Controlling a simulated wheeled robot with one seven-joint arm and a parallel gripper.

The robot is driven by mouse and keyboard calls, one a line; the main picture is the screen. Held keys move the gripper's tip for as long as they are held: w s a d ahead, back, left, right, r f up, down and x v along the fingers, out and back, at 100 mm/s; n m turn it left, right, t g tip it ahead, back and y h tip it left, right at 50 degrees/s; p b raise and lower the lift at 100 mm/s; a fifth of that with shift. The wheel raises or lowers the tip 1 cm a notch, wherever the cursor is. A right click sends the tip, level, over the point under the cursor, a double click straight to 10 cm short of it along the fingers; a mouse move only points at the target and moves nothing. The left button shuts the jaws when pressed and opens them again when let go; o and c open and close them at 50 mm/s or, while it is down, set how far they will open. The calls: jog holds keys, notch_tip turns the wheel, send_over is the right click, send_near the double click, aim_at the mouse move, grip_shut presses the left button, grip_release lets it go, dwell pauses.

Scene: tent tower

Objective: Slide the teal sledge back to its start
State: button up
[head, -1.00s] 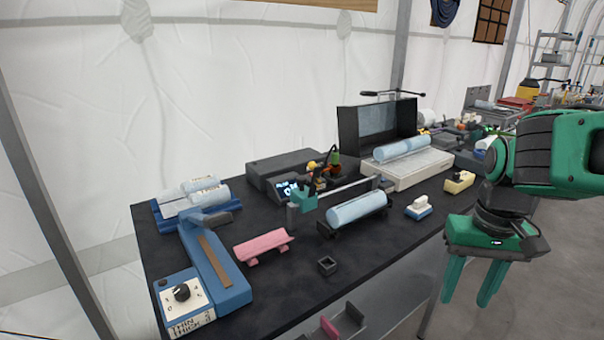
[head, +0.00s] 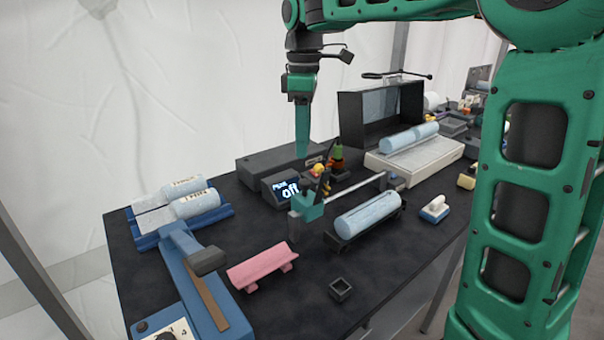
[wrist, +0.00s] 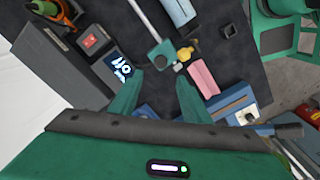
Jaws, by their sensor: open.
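The teal sledge (head: 310,207) sits near the left end of a thin silver rail (head: 352,190) that runs across the black bench. It also shows in the wrist view (wrist: 162,56), just beyond my fingers. My gripper (head: 302,150) points down, open and empty, above and behind the sledge and apart from it. In the wrist view the two green fingers of my gripper (wrist: 158,80) stand apart with nothing between them. A dark grey block (head: 294,227) stands at the rail's left end.
A small display (head: 288,189) reading "Off" and a hand tool (head: 335,155) stand behind the rail. A pale blue roll (head: 368,216) lies in a black cradle in front. A pink rest (head: 262,266) and blue sealer (head: 200,280) are at left.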

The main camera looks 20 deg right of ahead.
aim_at(305, 181)
jog(key=f, duration=0.9)
jog(key=shift+d+f, duration=0.2)
jog(key=shift+f, duration=0.2)
grip_shut()
